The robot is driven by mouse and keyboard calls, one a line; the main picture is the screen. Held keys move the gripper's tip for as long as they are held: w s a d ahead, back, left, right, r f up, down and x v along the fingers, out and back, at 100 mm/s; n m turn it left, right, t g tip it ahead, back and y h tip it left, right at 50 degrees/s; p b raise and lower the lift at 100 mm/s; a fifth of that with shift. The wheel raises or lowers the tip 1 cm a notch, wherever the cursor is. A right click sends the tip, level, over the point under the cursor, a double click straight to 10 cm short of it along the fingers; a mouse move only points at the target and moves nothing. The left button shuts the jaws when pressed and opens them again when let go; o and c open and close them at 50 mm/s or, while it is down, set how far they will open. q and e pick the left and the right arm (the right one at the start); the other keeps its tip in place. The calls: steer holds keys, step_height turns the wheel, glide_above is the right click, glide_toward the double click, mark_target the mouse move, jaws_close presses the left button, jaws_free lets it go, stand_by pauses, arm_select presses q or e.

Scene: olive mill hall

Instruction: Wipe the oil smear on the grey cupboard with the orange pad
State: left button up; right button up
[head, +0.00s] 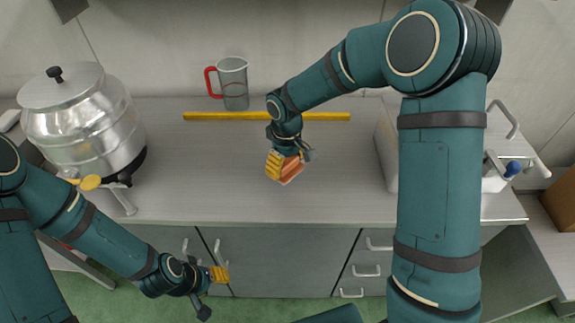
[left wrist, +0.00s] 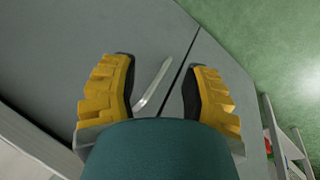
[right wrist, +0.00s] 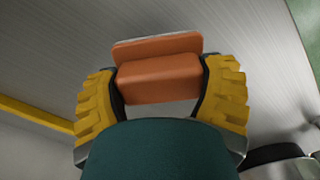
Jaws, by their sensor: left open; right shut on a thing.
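The grey cupboard (head: 280,262) stands below the counter, with doors and drawers with pale bar handles. The orange pad (head: 290,169) is in my right gripper (head: 286,165), which is shut on it just over the counter's middle. In the right wrist view the pad (right wrist: 158,78) is an orange block with a wider, pale-edged base between the yellow fingers. My left gripper (head: 219,275) is open and empty in front of the cupboard doors. In the left wrist view a door handle (left wrist: 153,86) shows between its fingers, beside a dark door gap. I cannot make out an oil smear.
A steel drum (head: 85,125) with a tap stands on the counter's left. A red-handled clear jug (head: 234,82) stands behind a yellow strip (head: 225,116) at the back. White equipment with a blue knob (head: 513,168) is at right. The counter front (head: 220,200) is clear.

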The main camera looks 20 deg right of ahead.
steer(key=shift+d+r+p, duration=0.1)
steer(key=shift+r+p, duration=0.4)
steer(key=shift+r, duration=0.45)
steer(key=shift+r+p, duration=0.8)
steer(key=shift+r, duration=0.35)
